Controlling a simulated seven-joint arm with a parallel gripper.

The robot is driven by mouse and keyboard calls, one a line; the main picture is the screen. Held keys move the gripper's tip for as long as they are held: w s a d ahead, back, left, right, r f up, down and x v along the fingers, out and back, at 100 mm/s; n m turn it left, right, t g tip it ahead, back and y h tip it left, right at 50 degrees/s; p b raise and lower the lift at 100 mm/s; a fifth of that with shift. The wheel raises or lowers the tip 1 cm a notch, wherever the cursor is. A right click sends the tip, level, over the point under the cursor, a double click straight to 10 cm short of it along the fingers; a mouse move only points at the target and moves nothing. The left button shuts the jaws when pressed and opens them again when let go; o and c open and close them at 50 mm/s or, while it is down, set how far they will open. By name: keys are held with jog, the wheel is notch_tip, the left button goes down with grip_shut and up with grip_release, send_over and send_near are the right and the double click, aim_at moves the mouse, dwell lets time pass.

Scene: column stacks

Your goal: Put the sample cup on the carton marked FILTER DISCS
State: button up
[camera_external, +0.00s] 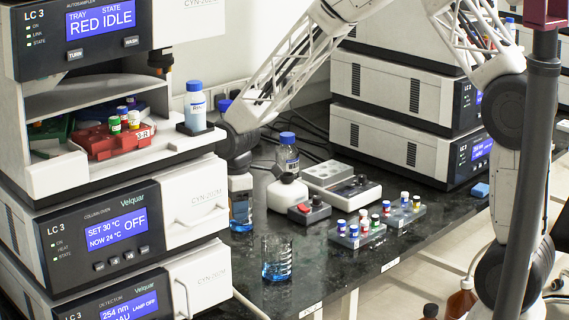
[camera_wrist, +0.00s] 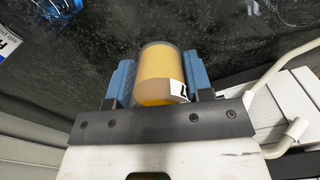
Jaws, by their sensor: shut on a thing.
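In the wrist view my gripper (camera_wrist: 159,78) has its two blue fingers closed on the sides of a cup (camera_wrist: 156,66). The cup is clear-walled with amber-yellow contents and a white label with dark print, mostly cut off by the gripper. I take it as the sample cup. Dark bench top lies below it. In the external view I cannot make out the fingers or the cup; my arm comes down behind the left instrument tower. No carton reading FILTER DISCS is legible. A white printed piece (camera_wrist: 7,43) at the wrist view's left edge is cut off, its writing unclear.
The instrument tower (camera_external: 100,235) stands at left; white drawer handles (camera_wrist: 290,138) show close right of the cup in the wrist view. A beaker of blue liquid (camera_external: 277,262), vial racks (camera_external: 357,235) and a blue-capped bottle (camera_external: 287,157) stand on the bench.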

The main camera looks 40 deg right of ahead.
jog(key=shift+d, duration=0.1)
jog(key=w+d+r, duration=0.1)
jog(key=w+d, duration=0.4)
jog(key=d, duration=0.3)
jog(key=w+d+r, duration=0.1)
jog(key=w+d, duration=0.4)
jog(key=d, duration=0.3)
jog(key=shift+r, duration=0.15)
jog(key=shift+w, duration=0.1)
jog(key=w, duration=0.5)
jog(key=w+f, duration=0.1)
jog(key=w, duration=0.9)
jog(key=shift+w+a+f, duration=0.1)
jog(key=shift+w+f, duration=0.15)
jog(key=shift+w, duration=0.15)
jog(key=shift+f, duration=1.75)
jog(key=shift+f, duration=0.1)
jog(key=o, duration=0.9)
jog(key=shift+f, duration=0.1)
jog(key=shift+r, duration=0.2)
